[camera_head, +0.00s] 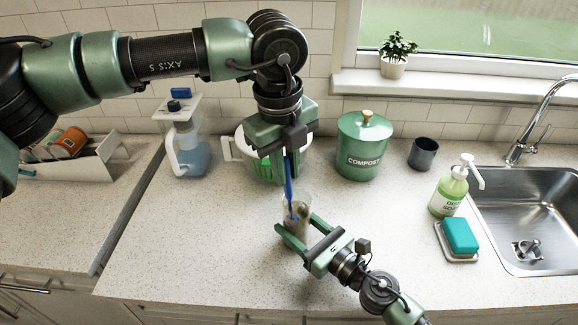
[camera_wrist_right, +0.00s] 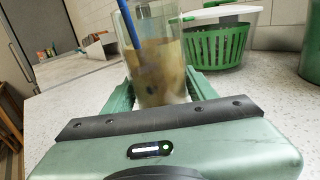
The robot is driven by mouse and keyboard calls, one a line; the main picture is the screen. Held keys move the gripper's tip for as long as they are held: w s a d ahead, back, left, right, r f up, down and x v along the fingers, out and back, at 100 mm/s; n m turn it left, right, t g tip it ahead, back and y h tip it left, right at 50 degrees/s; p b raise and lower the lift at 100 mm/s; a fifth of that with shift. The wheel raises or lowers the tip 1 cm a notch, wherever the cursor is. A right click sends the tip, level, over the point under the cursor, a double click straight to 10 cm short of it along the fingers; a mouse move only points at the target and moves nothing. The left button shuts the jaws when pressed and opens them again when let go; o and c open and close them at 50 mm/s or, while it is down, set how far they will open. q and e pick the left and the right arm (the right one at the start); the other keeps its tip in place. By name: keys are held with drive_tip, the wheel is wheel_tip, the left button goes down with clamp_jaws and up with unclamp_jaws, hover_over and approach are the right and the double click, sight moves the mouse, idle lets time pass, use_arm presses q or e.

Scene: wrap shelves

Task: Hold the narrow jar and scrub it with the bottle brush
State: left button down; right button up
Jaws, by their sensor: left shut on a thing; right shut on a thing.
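The narrow jar (camera_head: 297,215) is a clear glass with brownish grime inside, standing upright at the middle of the counter. My right gripper (camera_head: 297,230) is shut around it; in the right wrist view the jar (camera_wrist_right: 160,75) sits between the green fingers (camera_wrist_right: 160,90). The bottle brush (camera_head: 288,185) has a blue handle. My left gripper (camera_head: 287,150) is shut on it from above, and its lower end is inside the jar. The blue handle also shows in the right wrist view (camera_wrist_right: 125,25). The bristles are hard to make out through the cloudy glass.
A salad spinner (camera_head: 236,149) and green compost bin (camera_head: 363,150) stand behind the jar. A water pitcher (camera_head: 190,155) is at left. Soap bottle (camera_head: 450,190), sponge (camera_head: 461,235) and sink (camera_head: 540,225) are at right. The front left counter is clear.

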use_arm(q)
drive_tip(key=shift+r, duration=3)
drive_tip(key=shift+f, duration=3.05)
drive_tip(key=shift+d, duration=0.1)
drive_tip(key=shift+w+d, duration=0.25)
drive_tip(key=shift+d, duration=0.15)
